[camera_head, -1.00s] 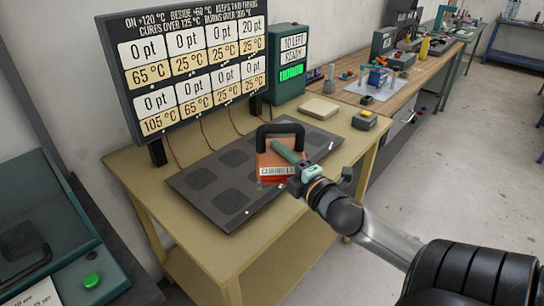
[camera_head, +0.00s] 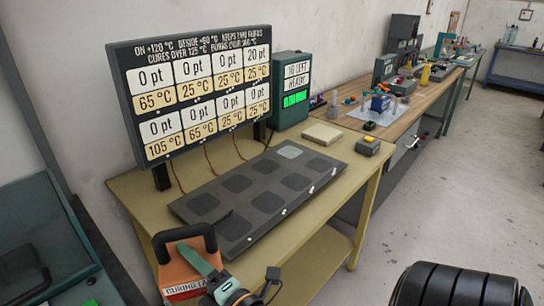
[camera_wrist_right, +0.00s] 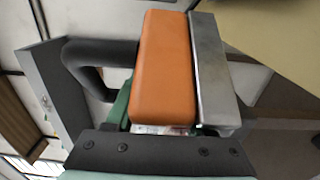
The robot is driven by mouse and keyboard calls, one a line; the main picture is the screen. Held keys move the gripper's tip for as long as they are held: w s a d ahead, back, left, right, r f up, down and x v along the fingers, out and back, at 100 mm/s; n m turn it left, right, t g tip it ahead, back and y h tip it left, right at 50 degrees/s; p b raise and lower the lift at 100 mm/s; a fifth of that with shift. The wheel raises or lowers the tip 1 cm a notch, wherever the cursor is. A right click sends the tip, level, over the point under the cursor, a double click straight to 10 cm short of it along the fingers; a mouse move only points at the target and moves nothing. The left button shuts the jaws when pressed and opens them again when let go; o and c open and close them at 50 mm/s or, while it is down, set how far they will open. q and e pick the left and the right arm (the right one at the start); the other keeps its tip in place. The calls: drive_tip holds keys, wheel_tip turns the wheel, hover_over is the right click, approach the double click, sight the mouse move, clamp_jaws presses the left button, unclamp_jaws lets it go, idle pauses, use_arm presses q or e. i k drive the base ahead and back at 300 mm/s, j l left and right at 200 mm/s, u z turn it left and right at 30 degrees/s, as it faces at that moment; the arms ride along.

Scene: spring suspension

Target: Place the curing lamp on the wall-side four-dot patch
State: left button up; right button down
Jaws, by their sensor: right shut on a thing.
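The curing lamp (camera_head: 177,277), an orange box with a black loop handle, is in the lower left of the head view. My right gripper (camera_head: 212,277) is shut on it and holds it off the near left end of the dark patch board (camera_head: 226,253). The lamp's orange body (camera_wrist_right: 161,70) and grey metal plate fill the middle of the right wrist view. The board has two rows of patches. White dots along the front edge are too small to count. My left gripper is out of view.
A sign panel (camera_head: 190,92) stands along the wall behind the board. A green box (camera_head: 290,95) stands at its right end.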

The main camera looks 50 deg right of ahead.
sight(290, 152)
drive_tip(key=l+u, duration=0.6)
drive_tip(key=k+l+u, duration=0.15)
drive_tip(key=l, duration=0.2)
drive_tip(key=k+l+u, duration=0.1)
drive_tip(key=l, duration=0.2)
drive_tip(key=k+l, duration=0.15)
drive_tip(key=l, duration=0.25)
drive_tip(key=k+l, duration=0.1)
drive_tip(key=l, duration=0.3)
drive_tip(key=k+l+u, duration=0.1)
drive_tip(key=l, duration=0.3)
drive_tip(key=k+l, duration=0.2)
drive_tip(key=l, duration=0.2)
drive_tip(key=k+l, duration=0.1)
drive_tip(key=l, duration=0.3)
drive_tip(key=k+l+u, duration=0.1)
drive_tip(key=l, duration=0.3)
drive_tip(key=k, duration=0.05)
